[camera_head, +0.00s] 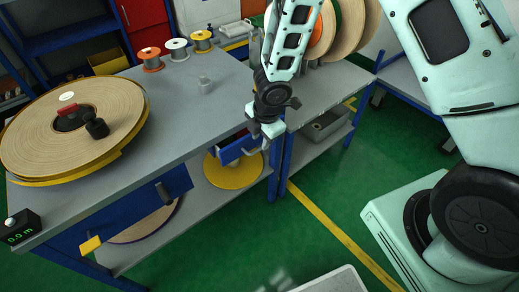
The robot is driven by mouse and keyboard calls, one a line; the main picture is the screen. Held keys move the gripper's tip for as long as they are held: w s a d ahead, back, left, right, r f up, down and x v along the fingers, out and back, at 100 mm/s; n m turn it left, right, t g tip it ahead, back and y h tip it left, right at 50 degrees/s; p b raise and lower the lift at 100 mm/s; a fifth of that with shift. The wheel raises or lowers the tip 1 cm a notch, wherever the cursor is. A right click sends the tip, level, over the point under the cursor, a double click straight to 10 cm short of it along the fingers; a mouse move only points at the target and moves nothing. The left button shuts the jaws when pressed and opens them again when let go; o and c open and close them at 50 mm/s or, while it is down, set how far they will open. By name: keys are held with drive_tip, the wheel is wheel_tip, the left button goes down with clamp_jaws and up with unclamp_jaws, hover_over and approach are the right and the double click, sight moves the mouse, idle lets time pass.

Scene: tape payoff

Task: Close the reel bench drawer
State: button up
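The reel bench (195,118) is a grey-topped bench with blue legs. Its blue drawer (231,154) stands pulled out below the front edge of the top, with its front facing the aisle. A pale handle shows at the drawer front, partly hidden by my gripper. My gripper (266,137) points down at the drawer front, at or very close to the handle. I cannot tell whether it touches. Its fingers are small and partly hidden, so their opening is unclear.
A large tape reel (40,140) lies on the bench top at left, with a small meter (20,228) at the near corner. Several spools (151,58) stand at the back. A yellow disc (233,172) lies on the lower shelf. Green floor (330,200) is free in front.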

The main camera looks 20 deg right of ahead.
sight(259, 149)
drive_tip(key=shift+w+a+f+b, duration=0.1)
drive_tip(key=shift+w+f+b, duration=0.15)
drive_tip(key=shift+f, duration=0.7)
drive_tip(key=shift+w+f+b, duration=0.1)
drive_tip(key=shift+f+b, duration=0.2)
drive_tip(key=shift+f, duration=0.6)
